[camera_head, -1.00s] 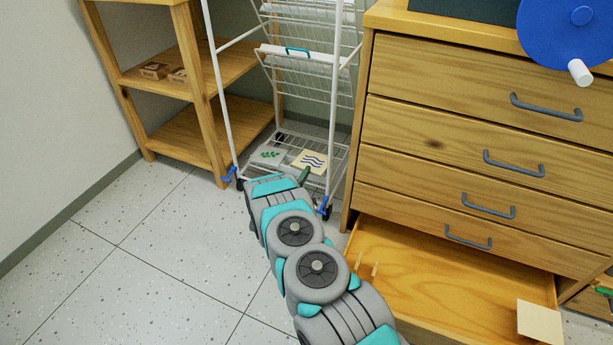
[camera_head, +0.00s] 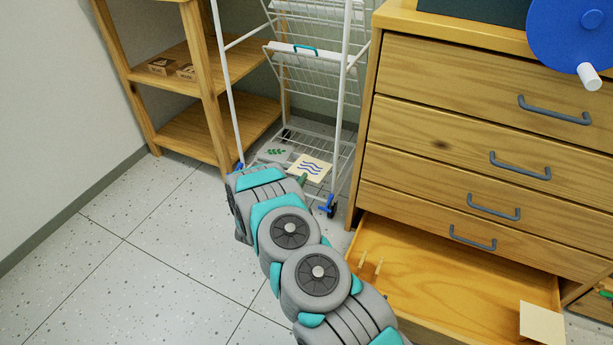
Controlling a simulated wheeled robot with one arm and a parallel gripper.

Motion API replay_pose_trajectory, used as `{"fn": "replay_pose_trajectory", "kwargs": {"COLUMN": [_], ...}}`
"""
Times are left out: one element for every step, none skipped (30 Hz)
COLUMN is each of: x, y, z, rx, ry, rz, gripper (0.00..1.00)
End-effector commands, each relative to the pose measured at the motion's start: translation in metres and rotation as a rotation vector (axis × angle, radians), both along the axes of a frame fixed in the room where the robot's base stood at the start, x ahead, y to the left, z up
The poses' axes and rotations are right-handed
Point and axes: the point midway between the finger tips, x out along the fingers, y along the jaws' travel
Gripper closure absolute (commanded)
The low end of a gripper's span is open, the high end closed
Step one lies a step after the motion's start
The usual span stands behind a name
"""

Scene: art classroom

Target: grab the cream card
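The cream card with blue wavy lines (camera_head: 311,165) shows just past the end of my arm, in front of the white rack's lowest shelf. Its near edge is at the green tip of my gripper (camera_head: 303,180). The rest of my gripper is hidden behind my arm. The card moves together with this tip and looks raised off the shelf, so my gripper appears shut on its near edge. The exact contact between fingers and card is hidden.
A grey card with green leaves (camera_head: 274,153) lies on the white wire rack's (camera_head: 341,150) bottom shelf. A wooden shelf (camera_head: 207,110) stands left. A drawer unit (camera_head: 470,125) stands right, its bottom drawer (camera_head: 450,285) open. A plain cream sheet (camera_head: 541,322) is at that drawer's front. The left floor is clear.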

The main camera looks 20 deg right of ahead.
Motion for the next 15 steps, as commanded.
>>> {"fn": "replay_pose_trajectory", "kwargs": {"x": [-0.005, -0.007, -0.011, -0.013, -0.016, -0.019, -0.022, -0.025, -0.029, -0.031, -0.033, -0.035, -0.037, -0.038, -0.038], "y": [0.006, 0.009, 0.012, 0.014, 0.017, 0.021, 0.023, 0.026, 0.028, 0.031, 0.033, 0.034, 0.035, 0.035, 0.036], "z": [0.003, 0.005, 0.007, 0.009, 0.011, 0.013, 0.014, 0.015, 0.016, 0.017, 0.017, 0.018, 0.019, 0.019, 0.019], "rx": [0.001, 0.001, 0.0, -0.001, -0.001, 0.0, 0.0, 0.001, 0.001, 0.001, 0.001, 0.001, 0.001, 0.001, 0.001], "ry": [0.001, -0.001, -0.003, -0.004, -0.004, -0.004, -0.004, -0.004, -0.002, -0.001, -0.001, -0.001, -0.001, -0.001, -0.001], "rz": [0.002, 0.002, 0.001, 0.001, 0.001, 0.002, 0.002, 0.001, 0.001, 0.001, 0.001, 0.001, 0.0, 0.0, -0.001], "gripper": [1.0, 1.0, 1.0, 1.0, 1.0, 1.0, 1.0, 1.0, 1.0, 1.0, 1.0, 1.0, 1.0, 1.0, 1.0]}}
